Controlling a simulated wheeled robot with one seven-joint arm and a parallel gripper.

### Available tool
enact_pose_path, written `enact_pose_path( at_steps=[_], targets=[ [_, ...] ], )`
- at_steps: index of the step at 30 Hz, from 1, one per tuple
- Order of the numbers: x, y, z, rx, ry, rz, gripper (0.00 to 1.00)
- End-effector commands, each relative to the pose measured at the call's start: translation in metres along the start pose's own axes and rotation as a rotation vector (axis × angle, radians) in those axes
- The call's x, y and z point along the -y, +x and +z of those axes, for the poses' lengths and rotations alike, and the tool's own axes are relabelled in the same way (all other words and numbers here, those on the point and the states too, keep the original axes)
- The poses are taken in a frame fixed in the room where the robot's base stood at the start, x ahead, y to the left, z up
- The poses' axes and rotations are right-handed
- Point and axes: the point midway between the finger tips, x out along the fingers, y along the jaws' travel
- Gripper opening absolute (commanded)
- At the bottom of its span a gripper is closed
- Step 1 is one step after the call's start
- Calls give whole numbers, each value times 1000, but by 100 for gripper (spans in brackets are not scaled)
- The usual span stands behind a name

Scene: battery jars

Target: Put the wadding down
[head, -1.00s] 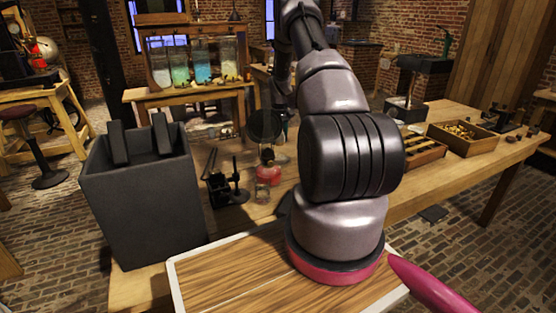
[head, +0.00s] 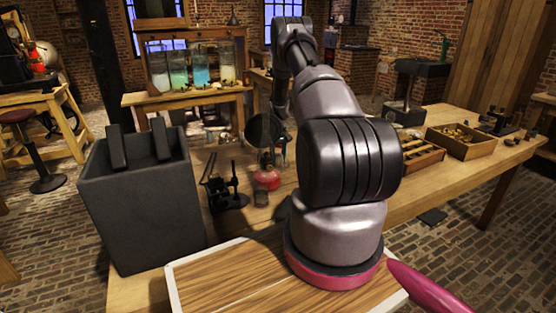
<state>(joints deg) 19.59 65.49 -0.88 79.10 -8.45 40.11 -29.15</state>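I cannot make out the wadding in the head view. My arm rises from its base at the front, reaches away over the bench and bends at a high elbow. Its far end drops behind the nearer links, so my gripper and anything in it are hidden. Several glass battery jars (head: 200,66) with pale, greenish and blue contents stand in a row on a wooden stand (head: 190,97) at the back.
A dark grey open box (head: 145,215) stands at the bench's left. Beside it are a small black metal device (head: 225,190), a red-based burner (head: 267,178) and a dark round disc (head: 263,130). A wooden tray of small parts (head: 462,141) lies at right on the wooden bench (head: 440,185).

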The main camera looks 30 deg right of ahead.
Motion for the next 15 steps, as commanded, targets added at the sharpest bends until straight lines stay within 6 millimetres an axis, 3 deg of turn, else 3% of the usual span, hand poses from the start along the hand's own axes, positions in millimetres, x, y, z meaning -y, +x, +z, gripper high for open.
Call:
enact_pose_path(
  at_steps=[10,15],
  targets=[
    [0,-1,0,0,0,0,63],
    [0,-18,-1,-3,-1,1,63]
  ],
)
